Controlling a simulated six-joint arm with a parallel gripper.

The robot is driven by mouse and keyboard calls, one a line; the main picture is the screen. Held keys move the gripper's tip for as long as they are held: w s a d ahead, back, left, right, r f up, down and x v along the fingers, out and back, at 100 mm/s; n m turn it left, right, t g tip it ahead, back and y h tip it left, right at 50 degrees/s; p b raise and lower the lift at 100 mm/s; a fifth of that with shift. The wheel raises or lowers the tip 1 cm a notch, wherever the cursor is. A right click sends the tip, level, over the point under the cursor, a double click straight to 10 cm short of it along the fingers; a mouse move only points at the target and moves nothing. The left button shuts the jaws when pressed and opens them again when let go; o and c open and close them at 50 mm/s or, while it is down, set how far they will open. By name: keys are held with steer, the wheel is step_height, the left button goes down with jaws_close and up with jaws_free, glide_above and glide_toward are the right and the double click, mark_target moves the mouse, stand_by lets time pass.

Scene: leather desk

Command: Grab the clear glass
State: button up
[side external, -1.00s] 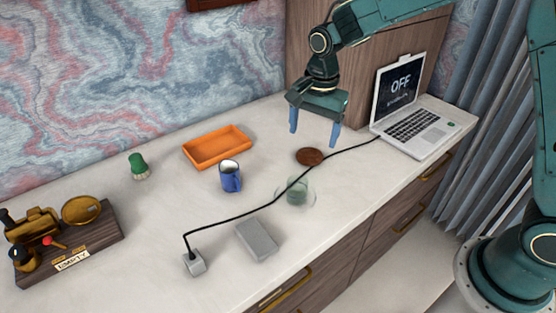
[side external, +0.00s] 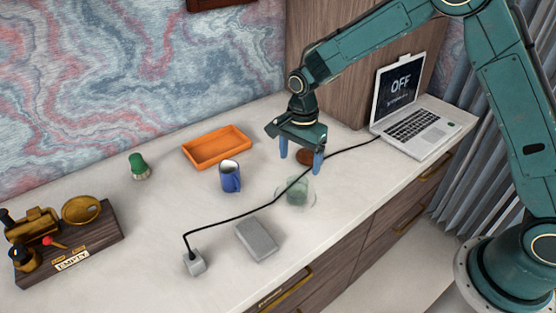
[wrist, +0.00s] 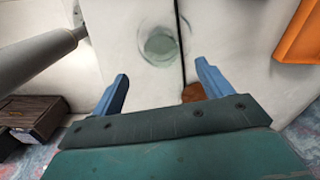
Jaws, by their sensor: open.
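The clear glass (side external: 297,190) is a greenish, see-through cup on a clear round base or saucer on the white desk. In the wrist view the glass (wrist: 160,45) shows ahead of the fingers, roughly between them. My gripper (side external: 301,162) is open and empty, with its blue fingers pointing down. It is above the desk, just behind the glass in the side view, and apart from it. The gripper also shows in the wrist view (wrist: 162,82).
A black cable (side external: 245,213) runs close beside the glass to a plug block (side external: 194,263). A brown coaster (side external: 304,157) lies behind the fingers. A blue mug (side external: 230,179), orange tray (side external: 217,147), grey box (side external: 256,240) and laptop (side external: 411,124) stand around.

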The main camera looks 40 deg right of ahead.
glide_above(298, 183)
steer(key=s+a, duration=0.2)
steer(key=shift+d+f, duration=0.1)
steer(key=shift+f, duration=2.25)
steer(key=shift+f, duration=0.1)
steer(key=shift+w+f, duration=0.1)
steer(key=shift+f, duration=2.4)
steer(key=c, duration=1.1)
steer(key=shift+r, duration=0.15)
step_height(298, 183, up, 20)
steer(key=shift+f, duration=0.1)
